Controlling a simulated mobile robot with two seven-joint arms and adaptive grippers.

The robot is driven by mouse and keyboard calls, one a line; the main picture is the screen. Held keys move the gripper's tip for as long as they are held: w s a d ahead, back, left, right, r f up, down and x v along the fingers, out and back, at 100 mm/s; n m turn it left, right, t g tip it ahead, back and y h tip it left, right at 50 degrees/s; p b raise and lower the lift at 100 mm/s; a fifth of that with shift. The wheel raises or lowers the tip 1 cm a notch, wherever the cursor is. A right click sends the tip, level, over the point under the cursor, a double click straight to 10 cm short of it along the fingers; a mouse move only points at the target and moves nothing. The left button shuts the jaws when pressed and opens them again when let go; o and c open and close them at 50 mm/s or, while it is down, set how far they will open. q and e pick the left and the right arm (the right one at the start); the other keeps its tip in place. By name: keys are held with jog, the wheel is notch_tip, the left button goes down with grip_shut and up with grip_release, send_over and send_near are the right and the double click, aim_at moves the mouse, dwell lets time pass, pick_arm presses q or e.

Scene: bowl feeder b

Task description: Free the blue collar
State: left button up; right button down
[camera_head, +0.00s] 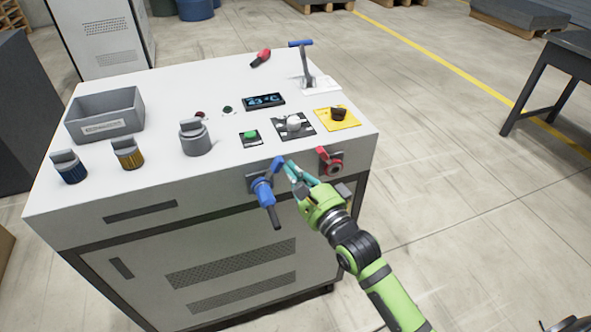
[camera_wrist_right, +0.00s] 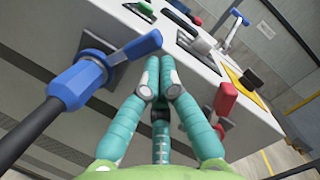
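A blue collar (camera_head: 263,192) sits around a black cable end on the cabinet's front face. In the right wrist view the collar (camera_wrist_right: 78,82) is at the left, below a blue lever (camera_wrist_right: 138,46) that juts to the right. The lever also shows in the head view (camera_head: 278,163). My right gripper (camera_head: 290,168) is just right of the lever. In the right wrist view its teal fingers (camera_wrist_right: 160,72) come together with nothing visible between them. The fingertips are close to the lever's end; I cannot tell whether they touch. My left gripper is not in view.
A red-handled fitting (camera_head: 330,160) is close to the right of my gripper. The cabinet top (camera_head: 235,90) carries a grey bin (camera_head: 105,112), several coloured knobs, a small display (camera_head: 263,101) and an upright blue-handled lever (camera_head: 303,62).

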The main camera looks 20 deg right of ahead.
aim_at(260, 195)
jog(key=a+r+n+p, duration=0.1)
jog(key=n+p, duration=0.1)
jog(key=p, duration=0.2)
jog(key=a+r+n+g+p, duration=0.1)
jog(key=a+n+p, duration=0.1)
jog(key=n+p, duration=0.1)
jog(key=a+r+n+g+p, duration=0.1)
jog(key=a+n+p, duration=0.1)
jog(key=p, duration=0.3)
jog(key=shift+s+a+r+n+p, duration=0.1)
jog(key=shift+a+r+n+p, duration=0.15)
jog(key=shift+n, duration=0.25)
jog(key=shift+a+n+h+p, duration=0.3)
jog(key=shift+a+n+p, duration=0.35)
jog(key=shift+n+p, duration=0.3)
jog(key=shift+a+f+n+g+p, duration=0.2)
jog(key=shift+a+n+g+p, duration=0.1)
jog(key=shift+a+n+p, duration=0.3)
jog(key=shift+d, duration=0.1)
